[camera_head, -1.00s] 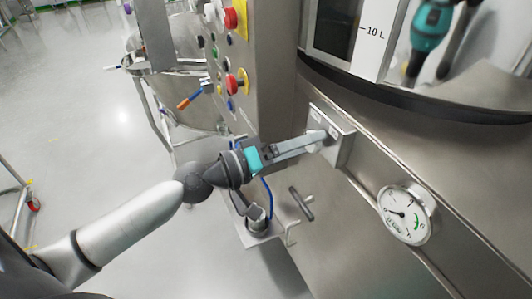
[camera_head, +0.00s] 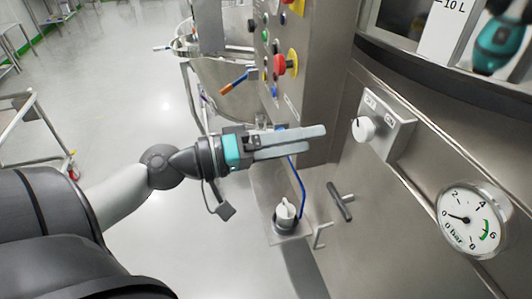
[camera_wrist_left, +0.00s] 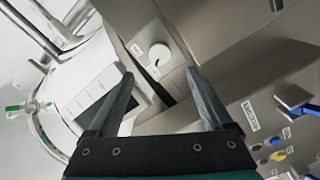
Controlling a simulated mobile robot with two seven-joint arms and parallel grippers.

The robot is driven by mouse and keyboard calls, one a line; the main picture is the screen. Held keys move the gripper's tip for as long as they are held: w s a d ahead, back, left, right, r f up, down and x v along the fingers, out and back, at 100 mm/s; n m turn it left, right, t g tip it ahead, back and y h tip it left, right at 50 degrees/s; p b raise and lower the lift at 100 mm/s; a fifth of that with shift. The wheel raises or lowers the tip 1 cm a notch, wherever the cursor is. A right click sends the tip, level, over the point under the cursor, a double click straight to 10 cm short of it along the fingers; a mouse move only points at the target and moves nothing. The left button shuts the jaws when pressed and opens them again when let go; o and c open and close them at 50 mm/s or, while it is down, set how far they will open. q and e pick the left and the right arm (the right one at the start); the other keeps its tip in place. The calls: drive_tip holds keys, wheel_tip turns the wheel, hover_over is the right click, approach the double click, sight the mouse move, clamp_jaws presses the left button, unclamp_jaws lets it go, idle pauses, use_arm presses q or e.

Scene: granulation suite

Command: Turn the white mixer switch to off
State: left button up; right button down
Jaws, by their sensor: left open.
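The white round mixer switch (camera_head: 364,129) sits on a grey box on the steel machine wall, right of centre in the head view. It carries a dark mark near its upper left edge. Two small labels are beside it; I cannot read them surely. The switch also shows in the left wrist view (camera_wrist_left: 159,54), just beyond and between the fingertips. My left gripper (camera_head: 320,140) is open and empty, left of the switch and apart from it. Its two fingers show fully in the left wrist view (camera_wrist_left: 160,78). My right gripper is not in view.
A control column with coloured buttons and a red knob (camera_head: 280,67) stands behind my left gripper. A pressure gauge (camera_head: 470,219) is at lower right.

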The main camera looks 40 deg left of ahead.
use_arm(q)
drive_tip(key=shift+b+v, duration=0.65)
drive_tip(key=shift+v, duration=2.05)
drive_tip(key=w+a+f+n+y, duration=0.2)
drive_tip(key=a+f+y, duration=0.15)
drive_tip(key=f, duration=0.45)
drive_tip(key=w+a+f+n+y, duration=0.1)
drive_tip(key=a+f+n+y, duration=0.15)
drive_tip(key=a+f, duration=0.4)
drive_tip(key=s+a+f+g+y, duration=0.1)
drive_tip(key=s+f+g+y, duration=0.15)
drive_tip(key=f, duration=0.95)
drive_tip(key=s+f+g+y, duration=0.1)
drive_tip(key=s+f+g, duration=0.15)
drive_tip(key=f, duration=0.95)
drive_tip(key=s+d+f+m+g, duration=0.4)
drive_tip(key=s+d+f, duration=0.3)
drive_tip(key=s+f, duration=0.5)
drive_tip(key=s+d+f+m+g+y, duration=0.1)
drive_tip(key=s+d+f+m+g, duration=0.3)
drive_tip(key=s+d+f+m, duration=0.3)
drive_tip(key=s+f, duration=0.5)
drive_tip(key=s, duration=0.1)
drive_tip(key=shift+s+d, duration=0.2)
drive_tip(key=shift+d, duration=0.1)
